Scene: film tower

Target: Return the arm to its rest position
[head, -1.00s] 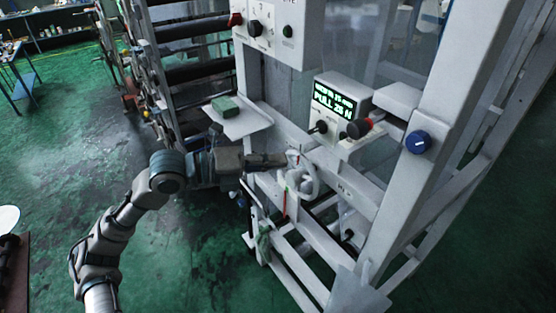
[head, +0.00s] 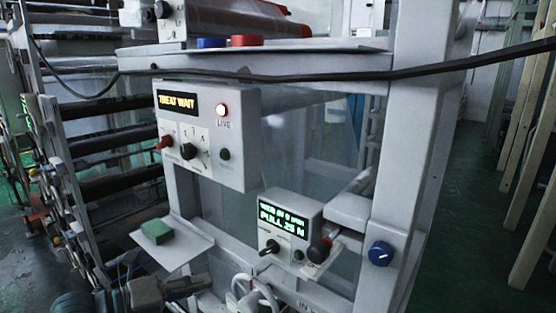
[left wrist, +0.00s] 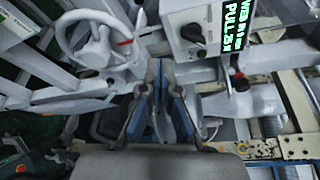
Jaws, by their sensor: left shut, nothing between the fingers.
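My left gripper (head: 207,281) shows at the bottom of the head view, its arm mostly cut off by the lower edge. It is shut and empty, left of a white handwheel (head: 254,292) and apart from it in the picture. In the left wrist view the gripper's blue-padded fingers (left wrist: 162,85) have nothing held between them. There the handwheel (left wrist: 97,40) is at upper left. My right gripper is not in view.
A smaller box (head: 287,232) reads "PULL 25 N". A green block (head: 157,231) lies on a white shelf (head: 184,249). A black cable (head: 330,76) crosses above. Green floor (head: 480,200) is open at right.

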